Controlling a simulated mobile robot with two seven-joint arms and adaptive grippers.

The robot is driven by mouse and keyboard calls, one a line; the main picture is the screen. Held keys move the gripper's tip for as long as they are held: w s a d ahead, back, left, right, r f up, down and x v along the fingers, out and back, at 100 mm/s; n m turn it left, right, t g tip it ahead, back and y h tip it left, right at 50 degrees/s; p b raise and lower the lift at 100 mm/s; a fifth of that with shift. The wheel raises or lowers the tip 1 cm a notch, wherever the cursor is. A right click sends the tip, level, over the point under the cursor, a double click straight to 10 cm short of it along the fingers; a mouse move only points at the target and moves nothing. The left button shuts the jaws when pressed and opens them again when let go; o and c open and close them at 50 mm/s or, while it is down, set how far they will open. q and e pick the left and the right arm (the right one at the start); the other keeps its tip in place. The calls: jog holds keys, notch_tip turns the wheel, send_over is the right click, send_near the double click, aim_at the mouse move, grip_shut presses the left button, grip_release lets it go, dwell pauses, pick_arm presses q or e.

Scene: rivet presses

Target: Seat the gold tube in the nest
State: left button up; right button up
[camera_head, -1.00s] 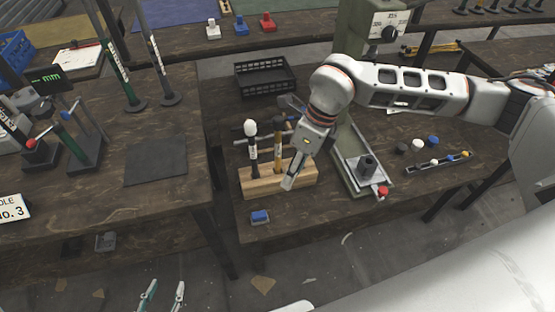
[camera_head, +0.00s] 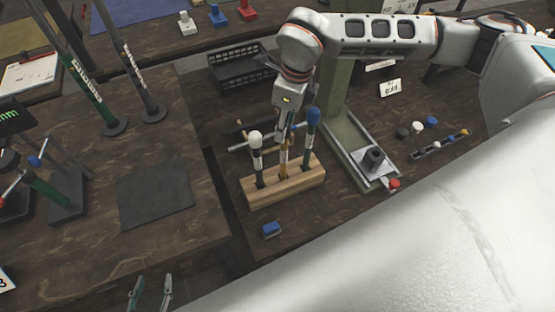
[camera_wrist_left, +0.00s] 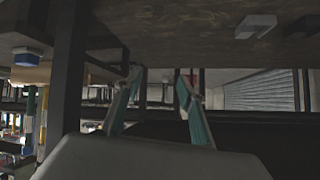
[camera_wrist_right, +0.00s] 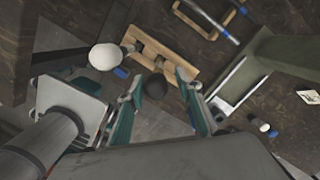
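A gold tube (camera_head: 284,163) stands upright in a wooden rack (camera_head: 290,190), between a white-capped tube (camera_head: 258,165) and a blue-capped one (camera_head: 309,145). My right gripper (camera_head: 288,138) points down over the gold tube and partly hides its top. The dark nest (camera_head: 375,157) sits on the plate of the green press, right of the rack. My left gripper (camera_head: 151,287) is open and empty, low in front of the bench.
A sign reading "gold" (camera_head: 390,87) stands behind the nest. A red knob (camera_head: 394,183) is at the plate's front, a blue block (camera_head: 271,229) before the rack. A black crate (camera_head: 238,67) is behind. The left wrist view shows the bench underside (camera_wrist_left: 180,25).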

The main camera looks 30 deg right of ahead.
aim_at(282, 145)
notch_tip(282, 145, down, 2)
jog(key=shift+f, duration=0.1)
jog(key=shift+s+a+f, duration=0.1)
jog(key=shift+f, duration=0.4)
jog(key=f, duration=0.3)
jog(key=f+b, duration=0.1)
jog(key=shift+a+f, duration=0.15)
jog(key=shift+a, duration=0.1)
jog(key=c, duration=0.9)
pick_arm(q)
jog(key=shift+s+a+f, duration=0.1)
jog(key=shift+s+f, duration=0.05)
jog(key=shift+f, duration=0.35)
pick_arm(e)
grip_shut()
